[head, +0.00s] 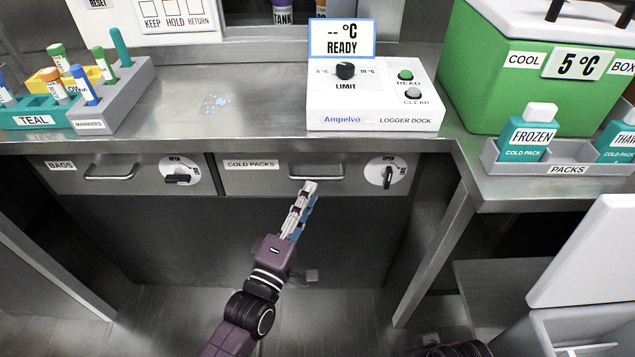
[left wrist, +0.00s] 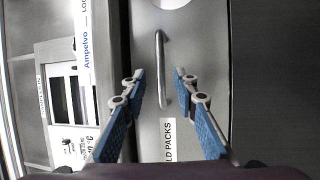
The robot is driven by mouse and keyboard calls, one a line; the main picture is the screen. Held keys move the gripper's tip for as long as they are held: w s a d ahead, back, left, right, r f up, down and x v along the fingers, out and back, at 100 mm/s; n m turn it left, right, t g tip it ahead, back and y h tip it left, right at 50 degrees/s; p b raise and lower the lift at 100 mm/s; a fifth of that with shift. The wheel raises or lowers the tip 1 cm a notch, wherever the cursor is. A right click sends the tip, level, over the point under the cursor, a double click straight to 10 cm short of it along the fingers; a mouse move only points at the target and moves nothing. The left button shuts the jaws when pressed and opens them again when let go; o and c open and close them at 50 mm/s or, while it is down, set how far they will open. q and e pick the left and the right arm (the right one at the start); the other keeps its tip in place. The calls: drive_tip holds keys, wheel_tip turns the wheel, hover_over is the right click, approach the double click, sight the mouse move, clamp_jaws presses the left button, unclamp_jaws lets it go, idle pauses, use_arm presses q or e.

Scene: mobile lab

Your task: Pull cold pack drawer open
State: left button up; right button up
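The cold pack drawer (head: 250,182), labelled COLD PACKS, sits shut under the counter's middle. Its metal bar handle (head: 322,178) is on the front; the handle also shows in the left wrist view (left wrist: 160,65). A latch knob (head: 387,175) on a white dial is at the drawer's right; its grip points up and down. My left gripper (head: 307,187) is at the handle's left part, fingers toward the drawer. In the left wrist view it is open (left wrist: 158,76), with the handle between the fingers in the picture; contact cannot be told. My right gripper is not in view.
The BAGS drawer (head: 120,182) is shut at the left, its knob (head: 178,178) lying sideways. The logger dock (head: 370,100) stands on the counter above. A packs tray (head: 560,170) and green cool box (head: 500,70) are at the right. The space below the drawers looks clear.

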sight(318, 176)
use_arm(q)
drive_tip(key=x, duration=0.6)
drive_tip(key=shift+b, duration=0.35)
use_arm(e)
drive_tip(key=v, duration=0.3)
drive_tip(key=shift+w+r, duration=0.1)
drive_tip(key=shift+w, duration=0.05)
use_arm(q)
drive_tip(key=shift+c, duration=0.5)
drive_tip(key=shift+f, duration=0.1)
clamp_jaws()
